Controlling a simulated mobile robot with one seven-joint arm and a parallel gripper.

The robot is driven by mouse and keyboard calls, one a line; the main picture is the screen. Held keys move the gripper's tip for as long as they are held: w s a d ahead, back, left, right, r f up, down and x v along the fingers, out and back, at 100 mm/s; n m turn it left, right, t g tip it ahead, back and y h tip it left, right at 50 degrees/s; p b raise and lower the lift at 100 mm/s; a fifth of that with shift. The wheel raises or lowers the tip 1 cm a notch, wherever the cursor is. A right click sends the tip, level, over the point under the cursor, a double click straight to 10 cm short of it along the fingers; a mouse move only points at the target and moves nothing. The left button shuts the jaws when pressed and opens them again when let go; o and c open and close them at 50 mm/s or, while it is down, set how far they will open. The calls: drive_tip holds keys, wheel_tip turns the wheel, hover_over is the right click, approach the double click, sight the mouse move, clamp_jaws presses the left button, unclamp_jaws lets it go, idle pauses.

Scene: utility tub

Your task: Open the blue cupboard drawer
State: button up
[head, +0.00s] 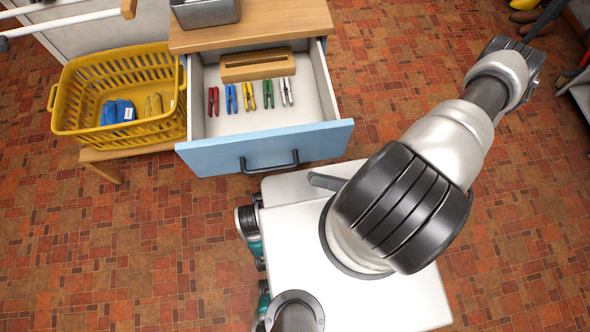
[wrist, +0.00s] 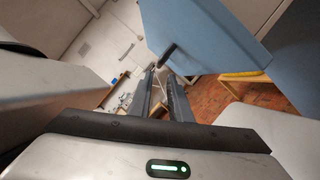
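The blue-fronted drawer (head: 268,150) of the wooden cupboard (head: 255,27) is pulled well out in the head view, its inside showing. Its dark bar handle (head: 269,162) is on the blue front. In the wrist view the blue front (wrist: 205,35) fills the upper middle and right, with a dark piece of the handle (wrist: 168,52) at its lower left. My gripper (wrist: 160,72) shows two dark fingers with a gap between them. The handle appears just beyond the fingertips, not clearly between them. The head view does not show the fingers.
In the drawer lie several coloured clothes pegs (head: 250,94) and a wooden block (head: 257,66). A yellow basket (head: 120,70) stands on a low wooden bench (head: 102,168) at left. A grey metal container (head: 205,11) sits on the cupboard top. Tiled floor is clear at lower left.

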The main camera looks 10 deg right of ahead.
drive_tip(key=v, duration=0.5)
drive_tip(key=shift+d, duration=0.15)
idle(0.4)
